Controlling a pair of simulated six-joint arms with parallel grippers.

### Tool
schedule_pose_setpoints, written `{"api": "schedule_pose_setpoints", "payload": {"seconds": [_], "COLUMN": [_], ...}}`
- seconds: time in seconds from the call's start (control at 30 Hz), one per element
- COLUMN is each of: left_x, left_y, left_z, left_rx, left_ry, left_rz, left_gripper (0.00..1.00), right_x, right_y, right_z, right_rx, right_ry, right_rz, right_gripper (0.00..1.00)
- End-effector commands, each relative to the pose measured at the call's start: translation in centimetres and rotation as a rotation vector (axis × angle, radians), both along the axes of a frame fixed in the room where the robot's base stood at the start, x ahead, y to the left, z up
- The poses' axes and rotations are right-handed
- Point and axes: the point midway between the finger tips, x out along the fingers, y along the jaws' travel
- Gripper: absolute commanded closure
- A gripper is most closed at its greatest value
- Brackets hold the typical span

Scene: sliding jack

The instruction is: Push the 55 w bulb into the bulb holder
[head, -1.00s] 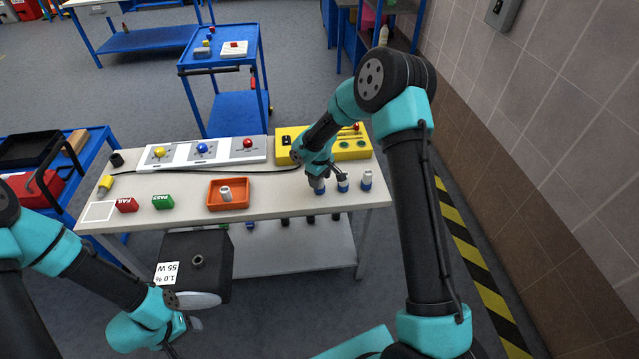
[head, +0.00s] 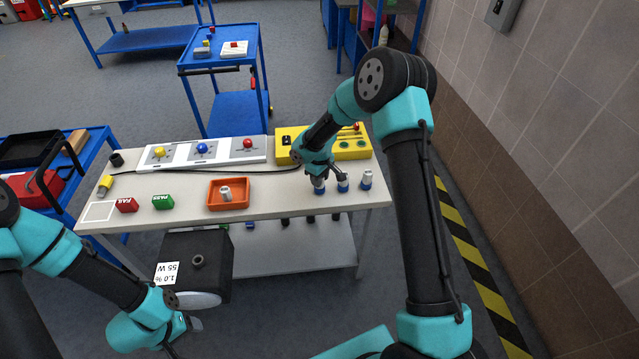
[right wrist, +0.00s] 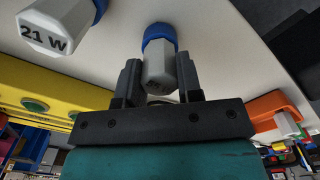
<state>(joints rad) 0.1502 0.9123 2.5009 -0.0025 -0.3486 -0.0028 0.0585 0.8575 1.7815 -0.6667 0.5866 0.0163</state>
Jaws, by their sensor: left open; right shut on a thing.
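My right gripper (head: 318,178) is shut on a grey bulb with a blue base (right wrist: 158,62), the leftmost of three at the table's front right. Its label is partly covered and looks like 55. The bulb is upright, its blue end at the table top. The bulb beside it (head: 343,182) reads 21 W in the right wrist view (right wrist: 58,28). A dark box (head: 215,245) with a display reading 1.0 % 55 W (head: 167,273) is in front of the table. A small round socket (head: 197,262), seemingly the bulb holder, is on it. My left gripper (head: 192,323) is open, below the box.
A third bulb (head: 366,180) stands near the right edge. An orange tray (head: 228,206) holds a grey piece (head: 225,193). Green (head: 163,202) and red (head: 127,205) blocks stand left of it. A button panel (head: 203,150) and yellow box (head: 350,150) line the back.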

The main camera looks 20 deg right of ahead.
Motion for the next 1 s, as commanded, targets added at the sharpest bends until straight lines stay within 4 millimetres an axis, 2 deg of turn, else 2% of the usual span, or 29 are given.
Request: {"api": "schedule_pose_setpoints", "payload": {"seconds": [1.0], "left_x": [0.0], "left_y": [0.0], "left_z": [0.0], "left_rx": [0.0], "left_ry": [0.0], "left_rz": [0.0], "left_gripper": [0.41], "right_x": [0.0], "right_y": [0.0], "right_z": [1.2], "right_rx": [0.0], "right_ry": [0.0], "right_rz": [0.0], "right_gripper": [0.99]}}
